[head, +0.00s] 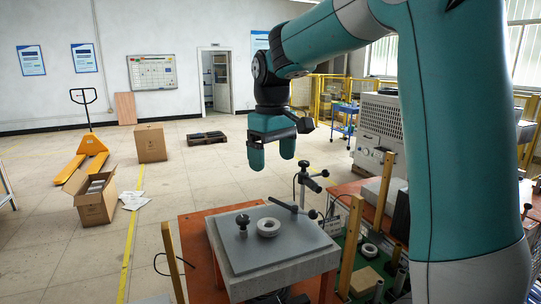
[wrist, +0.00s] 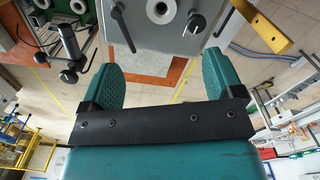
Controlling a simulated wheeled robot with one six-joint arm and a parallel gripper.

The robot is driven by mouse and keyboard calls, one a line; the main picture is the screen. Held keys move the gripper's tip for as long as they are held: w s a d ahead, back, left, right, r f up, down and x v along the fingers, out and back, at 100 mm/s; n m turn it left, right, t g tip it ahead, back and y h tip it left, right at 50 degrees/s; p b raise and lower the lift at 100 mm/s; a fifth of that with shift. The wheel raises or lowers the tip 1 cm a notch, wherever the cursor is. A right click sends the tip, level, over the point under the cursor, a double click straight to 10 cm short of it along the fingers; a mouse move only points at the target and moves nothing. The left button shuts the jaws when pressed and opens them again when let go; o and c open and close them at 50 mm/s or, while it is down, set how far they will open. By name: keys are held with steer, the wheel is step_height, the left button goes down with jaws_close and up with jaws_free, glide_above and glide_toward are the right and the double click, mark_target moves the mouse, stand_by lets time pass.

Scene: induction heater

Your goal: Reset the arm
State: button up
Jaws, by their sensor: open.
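My gripper (head: 271,160) hangs from my raised arm, fingers pointing down, above the back edge of the heater's grey top plate (head: 228,262). In the wrist view my gripper (wrist: 162,78) shows two green fingers spread apart with nothing between them. A pale metal ring (head: 268,227) lies on the plate, clear of the fingers. The ring also shows at the top of the wrist view (wrist: 161,11).
A black-handled post (head: 242,222) and a black lever (head: 292,207) stand on the plate. Yellow posts (head: 351,245) rise beside it. Another ring (head: 369,250) sits on the green bench surface at right. Boxes (head: 151,143) and a yellow pallet jack (head: 82,157) stand on the floor at left.

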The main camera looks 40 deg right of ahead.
steer(key=s+a+f+n+y, duration=0.2)
steer(key=s+a+f+n, duration=0.1)
steer(key=s+a, duration=0.7)
steer(key=s+a+f+n+y+b, duration=0.1)
steer(key=s+a+f, duration=0.4)
steer(key=s+a, duration=0.6)
steer(key=shift+a+n+y+b, duration=0.3)
steer(key=shift+a+n+y, duration=0.3)
steer(key=shift+a+n, duration=0.25)
steer(key=shift+d+f, duration=0.1)
steer(key=shift+d, duration=0.05)
